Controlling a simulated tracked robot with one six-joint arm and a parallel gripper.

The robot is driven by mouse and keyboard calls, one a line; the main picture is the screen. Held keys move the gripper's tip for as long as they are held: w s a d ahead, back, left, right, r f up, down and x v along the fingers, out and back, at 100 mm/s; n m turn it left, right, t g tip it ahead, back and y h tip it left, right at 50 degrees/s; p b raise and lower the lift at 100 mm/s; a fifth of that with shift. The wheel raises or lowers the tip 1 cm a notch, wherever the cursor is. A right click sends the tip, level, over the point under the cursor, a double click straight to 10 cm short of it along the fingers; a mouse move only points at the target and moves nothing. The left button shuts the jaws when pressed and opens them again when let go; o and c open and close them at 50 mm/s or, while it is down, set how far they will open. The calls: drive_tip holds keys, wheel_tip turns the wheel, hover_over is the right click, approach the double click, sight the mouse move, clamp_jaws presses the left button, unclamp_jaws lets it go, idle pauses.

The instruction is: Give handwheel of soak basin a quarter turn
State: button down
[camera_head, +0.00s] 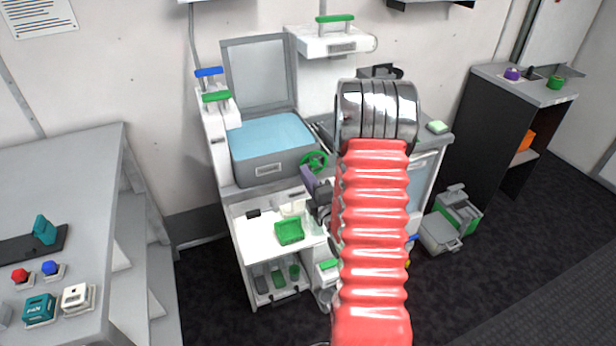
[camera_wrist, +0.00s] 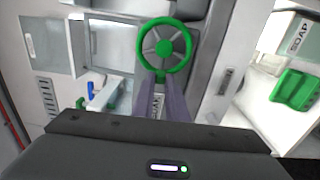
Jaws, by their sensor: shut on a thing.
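The soak basin (camera_head: 245,172) is a grey box with a raised lid and blue liquid inside, on the counter in the head view. Its green handwheel (camera_head: 315,162) is at the right part of its front. In the wrist view the handwheel (camera_wrist: 164,48) shows face-on, a green rim and hub with grey spokes. My gripper (camera_wrist: 162,86) has its two purple-grey fingers shut at the rim's lower edge, with a bit of green between their tips. In the head view my gripper (camera_head: 309,180) is just below the wheel, partly hidden by my red arm.
A white shelf below the basin holds a green tray (camera_head: 289,231). Blue and green handles (camera_head: 212,85) stand left of the basin. A grey bench (camera_head: 75,175) with buttons is at the left. A dark cabinet (camera_head: 480,135) stands at the right. Dark floor is open at the right.

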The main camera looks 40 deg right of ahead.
drive_tip(key=shift+a+f, duration=0.2)
drive_tip(key=shift+f, duration=0.05)
drive_tip(key=c, duration=2.1)
unclamp_jaws()
drive_tip(key=o, duration=0.3)
drive_tip(key=shift+d+r, duration=0.1)
drive_tip(key=shift+o, duration=0.2)
